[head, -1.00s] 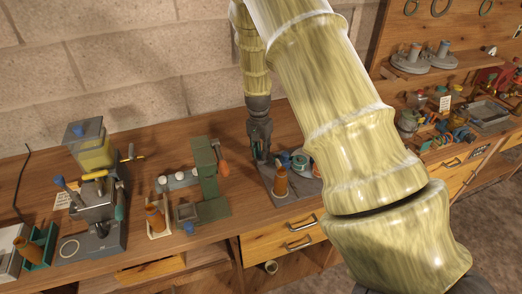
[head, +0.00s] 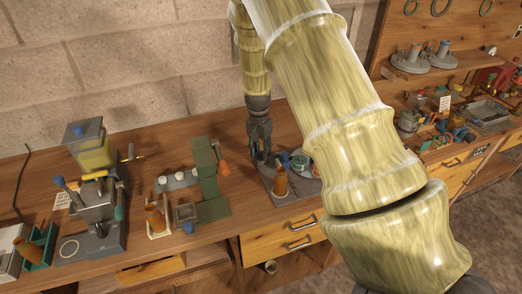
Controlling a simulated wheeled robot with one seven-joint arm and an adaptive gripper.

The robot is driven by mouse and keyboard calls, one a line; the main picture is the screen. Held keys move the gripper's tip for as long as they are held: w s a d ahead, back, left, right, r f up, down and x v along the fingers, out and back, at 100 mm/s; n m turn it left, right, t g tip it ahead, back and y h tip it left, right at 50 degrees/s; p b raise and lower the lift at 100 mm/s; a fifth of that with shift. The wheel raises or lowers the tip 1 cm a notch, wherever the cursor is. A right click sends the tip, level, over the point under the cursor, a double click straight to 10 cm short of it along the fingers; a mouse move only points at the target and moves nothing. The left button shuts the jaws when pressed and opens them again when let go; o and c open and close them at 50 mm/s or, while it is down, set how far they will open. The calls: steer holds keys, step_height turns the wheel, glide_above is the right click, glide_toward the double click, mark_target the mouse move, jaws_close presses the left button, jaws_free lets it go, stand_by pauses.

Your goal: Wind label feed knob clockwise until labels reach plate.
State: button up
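My gripper (head: 261,157) points down over the left part of a dark grey base plate (head: 283,192) on the bench. Its fingers look close around or just in front of something at the back left of that plate, but they are too small to tell whether they hold it. I cannot make out the label feed knob; it may be hidden by the fingers. A teal and white round part (head: 299,161), perhaps a label roll, sits right of the gripper. My arm hides the plate's right side.
A green press with an orange handle (head: 206,165) stands close left of my gripper. Further left are a bottle in a tray (head: 155,220) and a machine with a yellow hopper (head: 93,152). Right of my arm, the bench (head: 437,154) is crowded with small parts.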

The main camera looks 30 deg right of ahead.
mark_target(260, 152)
step_height(260, 152, up, 12)
steer(key=shift+w, duration=0.25)
stand_by(0.3)
stand_by(0.4)
